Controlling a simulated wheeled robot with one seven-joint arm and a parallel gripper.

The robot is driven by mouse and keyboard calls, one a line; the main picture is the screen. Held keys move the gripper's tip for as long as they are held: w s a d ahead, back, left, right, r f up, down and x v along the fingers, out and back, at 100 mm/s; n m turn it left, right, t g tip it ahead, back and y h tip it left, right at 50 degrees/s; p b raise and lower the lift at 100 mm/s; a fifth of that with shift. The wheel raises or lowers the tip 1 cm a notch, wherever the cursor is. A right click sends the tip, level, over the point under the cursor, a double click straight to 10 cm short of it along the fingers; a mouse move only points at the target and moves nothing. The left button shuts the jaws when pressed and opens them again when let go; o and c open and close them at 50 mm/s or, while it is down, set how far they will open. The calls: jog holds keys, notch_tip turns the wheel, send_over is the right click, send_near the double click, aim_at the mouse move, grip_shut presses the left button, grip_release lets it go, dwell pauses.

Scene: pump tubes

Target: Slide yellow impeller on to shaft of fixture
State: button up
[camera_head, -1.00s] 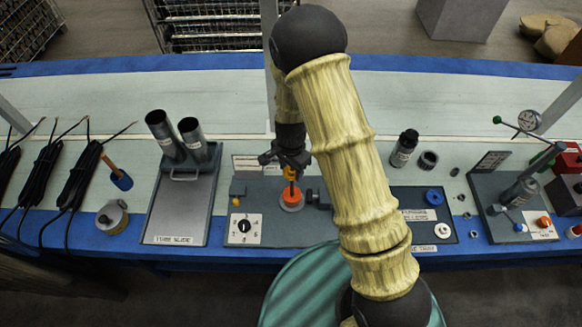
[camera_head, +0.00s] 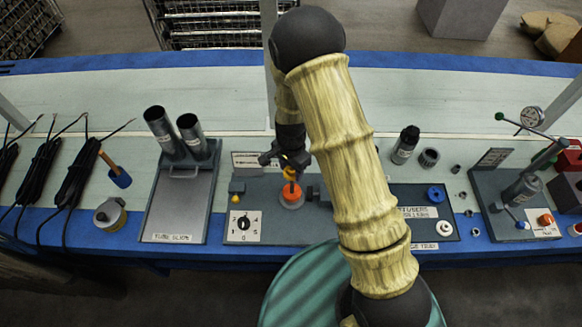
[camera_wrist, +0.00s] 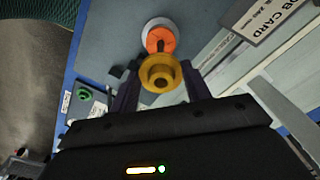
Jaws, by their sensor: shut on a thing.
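The yellow impeller (camera_wrist: 160,72) is a flanged ring with a central hole. My gripper (camera_wrist: 160,84) is shut on it, one dark finger on each side. The head view shows the yellow impeller (camera_head: 290,174) under my gripper (camera_head: 289,164), above the fixture (camera_head: 265,212). An orange impeller (camera_head: 292,196) sits on a pale round base on that fixture. In the wrist view the orange impeller (camera_wrist: 161,38) lies just beyond the yellow one. A dark shaft tip (camera_wrist: 161,46) shows at its middle. I cannot tell whether the shaft has entered the yellow impeller's hole.
A tube slide (camera_head: 175,215) with two metal tubes stands left of the fixture. A plate with a blue ring (camera_head: 435,193) and a white ring (camera_head: 444,228) lies to the right. A gauge stand (camera_head: 520,190) is at the far right. My arm hides part of the bench.

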jog(key=shift+f, duration=0.35)
jog(key=o, duration=1)
jog(key=shift+r, duration=0.15)
notch_tip(320, 180, up, 17)
jog(key=shift+r+b, duration=0.1)
jog(key=shift+b, duration=0.2)
dwell(0.7)
jog(key=s+d+r+n+t, duration=0.1)
jog(key=s+d+n, duration=0.2)
jog(key=s+d, duration=0.1)
jog(key=s+d+r+n, duration=0.2)
jog(key=s+d+n, duration=0.1)
jog(key=s+d, duration=0.1)
jog(key=s+d+r+n+t, duration=0.1)
jog(key=s+d+n, duration=0.1)
jog(key=s+d, duration=0.2)
jog(key=shift+d+r+n+t+p, duration=0.15)
jog(key=shift+d+n+p, duration=0.05)
jog(key=shift+d, duration=0.3)
jog(key=shift+d+r+n+t+p, duration=0.1)
jog(key=shift+d+n+t+p, duration=0.1)
jog(key=shift+d, duration=0.25)
